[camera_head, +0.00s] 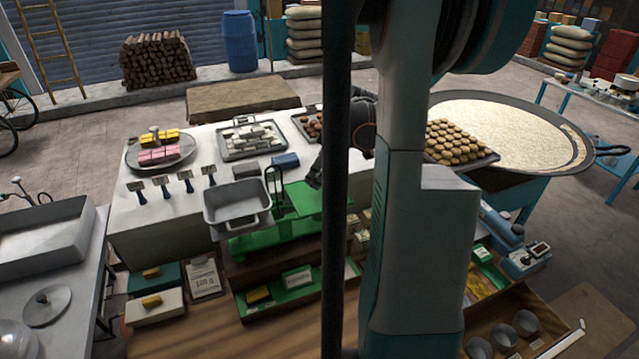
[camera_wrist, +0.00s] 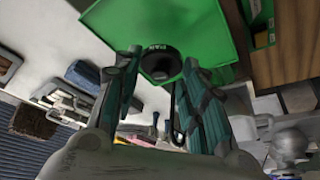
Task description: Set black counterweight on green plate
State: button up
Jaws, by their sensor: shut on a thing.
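The black counterweight (camera_wrist: 160,63), a round dark piece with pale lettering, sits between the fingertips of my gripper (camera_wrist: 163,62) in the wrist view. My gripper is shut on it. The green plate (camera_wrist: 195,25) lies beyond it and fills the upper middle of that view; whether the counterweight touches the plate I cannot tell. In the head view the green plate (camera_head: 325,200) is the right side of a green balance scale, and my gripper (camera_head: 315,180) is just above it. The counterweight is not clearly visible there, and my arm hides part of the plate's right side.
A grey metal pan (camera_head: 238,204) sits on the scale's left side. A large round pan (camera_head: 520,130) is at right.

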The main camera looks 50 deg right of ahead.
jog(key=shift+f, duration=1.65)
jog(key=shift+f, duration=0.15)
jog(key=o, duration=1.2)
jog(key=v, duration=1.2)
